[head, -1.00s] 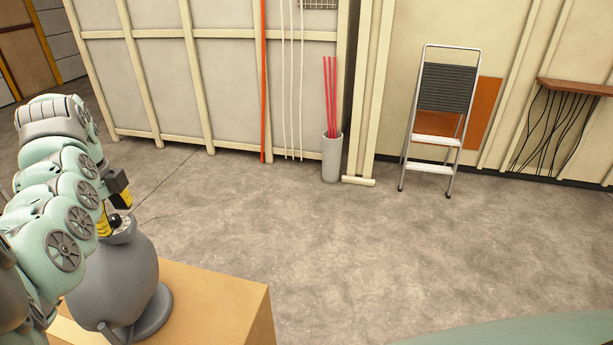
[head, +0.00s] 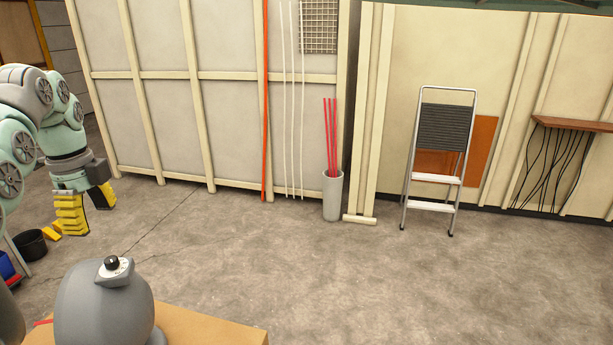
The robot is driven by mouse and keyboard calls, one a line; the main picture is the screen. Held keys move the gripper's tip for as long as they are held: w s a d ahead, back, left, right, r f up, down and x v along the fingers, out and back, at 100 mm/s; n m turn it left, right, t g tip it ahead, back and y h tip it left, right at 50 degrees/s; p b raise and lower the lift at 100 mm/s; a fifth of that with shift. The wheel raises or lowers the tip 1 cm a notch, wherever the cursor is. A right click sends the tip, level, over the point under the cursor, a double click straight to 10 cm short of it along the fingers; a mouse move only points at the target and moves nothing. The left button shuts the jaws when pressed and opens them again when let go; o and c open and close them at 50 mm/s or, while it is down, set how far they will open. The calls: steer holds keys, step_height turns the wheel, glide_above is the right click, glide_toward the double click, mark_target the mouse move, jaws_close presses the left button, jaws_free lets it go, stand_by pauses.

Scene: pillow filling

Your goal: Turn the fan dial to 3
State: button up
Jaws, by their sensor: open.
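The fan (head: 100,305) is a rounded grey body standing on a tan box at the lower left of the head view. On its top is a pale dial face with a black knob (head: 111,262); the markings are too small to read. My gripper (head: 84,212), with yellow and black fingers, is open and empty. It shows above and to the left of the fan in the picture, apart from the dial. Nothing hides the dial.
The tan box (head: 215,329) carries the fan. A black bucket (head: 30,243) stands on the floor at the left. A white bin with red rods (head: 332,195) and a step stool (head: 437,165) stand by the wall. The floor between is clear.

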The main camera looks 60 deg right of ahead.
steer(key=shift+r, duration=0.75)
